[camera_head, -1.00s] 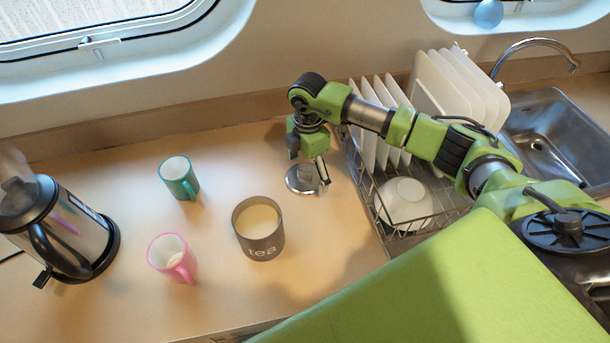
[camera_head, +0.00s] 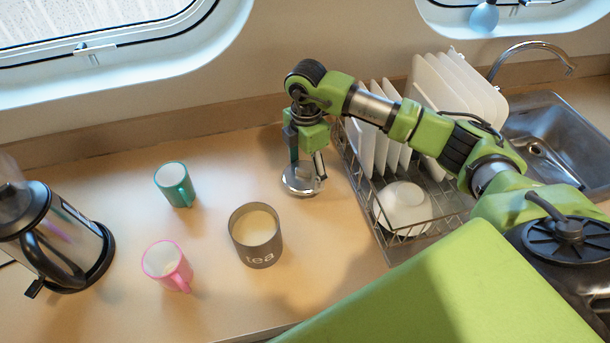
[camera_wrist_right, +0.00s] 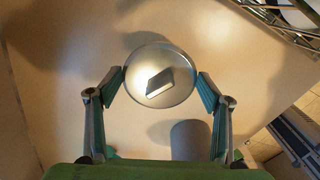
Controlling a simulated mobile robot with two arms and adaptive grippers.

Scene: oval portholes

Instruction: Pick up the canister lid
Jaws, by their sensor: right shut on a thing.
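The round silver canister lid (camera_head: 298,184) has a dark knob block on top, seen in the right wrist view (camera_wrist_right: 176,92). My right gripper (camera_head: 306,168) points down over it, with its two fingers closed in on opposite sides of the rim. In the right wrist view the lid sits between the fingertips (camera_wrist_right: 162,80). How far the lid is above the counter is hard to tell. The dark grey tea canister (camera_head: 257,256) stands open to the lid's lower left, with pale contents. My left gripper is not in view.
A teal mug (camera_head: 176,188) and a pink mug (camera_head: 170,270) stand left of the canister. A kettle (camera_head: 62,240) is at the far left. A dish rack (camera_head: 378,228) with plates and a white bowl (camera_head: 403,205) is close on the right, with the sink (camera_head: 555,140) beyond.

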